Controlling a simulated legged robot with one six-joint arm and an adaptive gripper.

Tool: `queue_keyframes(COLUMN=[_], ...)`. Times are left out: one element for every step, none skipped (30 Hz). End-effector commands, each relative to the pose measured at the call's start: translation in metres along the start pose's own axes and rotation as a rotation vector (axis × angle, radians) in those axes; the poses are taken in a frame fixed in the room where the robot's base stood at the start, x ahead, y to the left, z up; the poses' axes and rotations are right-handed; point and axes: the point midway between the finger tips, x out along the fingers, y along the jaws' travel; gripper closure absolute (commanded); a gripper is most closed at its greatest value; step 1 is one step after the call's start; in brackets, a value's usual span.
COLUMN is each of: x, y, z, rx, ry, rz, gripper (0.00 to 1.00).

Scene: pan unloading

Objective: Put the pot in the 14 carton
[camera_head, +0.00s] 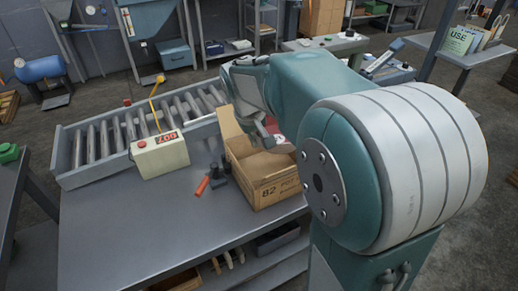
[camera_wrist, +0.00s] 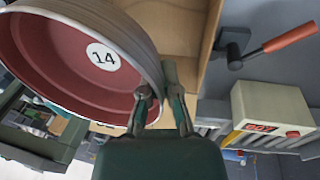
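The pot (camera_wrist: 80,60) has a dark red inside and a white round label reading 14. In the wrist view it fills the upper left, tilted on its side. My gripper (camera_wrist: 158,97) has one finger inside the pot's rim and one outside, and looks shut on it. In the head view my gripper (camera_head: 264,134) is at the open cardboard carton (camera_head: 272,188), with a small red and white part of the pot (camera_head: 277,138) showing behind it. The carton's printed side begins with 82. My arm hides much of the carton's right side and the pot.
A scale box (camera_head: 159,154) with a red display stands left of the carton, before a roller conveyor (camera_head: 130,130). The table's (camera_head: 130,225) front left is bare.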

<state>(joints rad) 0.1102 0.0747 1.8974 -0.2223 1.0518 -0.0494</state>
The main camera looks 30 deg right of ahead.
Motion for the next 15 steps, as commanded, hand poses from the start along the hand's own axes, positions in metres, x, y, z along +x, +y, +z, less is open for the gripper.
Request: queue_keyframes(x=[0.010, 0.014, 0.019, 0.021, 0.024, 0.026, 0.028, 0.031, 0.036, 0.041, 0.046, 0.052, 0.057, 0.060, 0.064], y=[0.003, 0.005, 0.007, 0.008, 0.008, 0.009, 0.010, 0.011, 0.012, 0.014, 0.011, 0.010, 0.009, 0.008, 0.007], z=[-0.004, -0.005, -0.007, -0.008, -0.009, -0.011, -0.011, -0.012, -0.014, -0.016, -0.014, -0.013, -0.012, -0.012, -0.012], rx=[0.001, 0.002, 0.002, 0.001, 0.001, 0.000, 0.000, 0.000, 0.000, 0.000, -0.001, -0.001, 0.000, 0.000, 0.000], ry=[-0.003, -0.002, -0.002, -0.001, 0.000, 0.001, 0.000, 0.000, -0.001, -0.002, -0.003, -0.002, -0.002, -0.002, -0.001], rz=[0.000, 0.000, 0.000, 0.000, 0.000, 0.000, 0.000, 0.000, 0.000, 0.000, -0.001, -0.001, -0.001, -0.001, 0.000], gripper=[1.00, 1.00, 1.00, 1.00, 1.00, 1.00, 1.00, 1.00, 1.00, 1.00, 1.00, 1.00, 1.00, 1.00, 1.00])
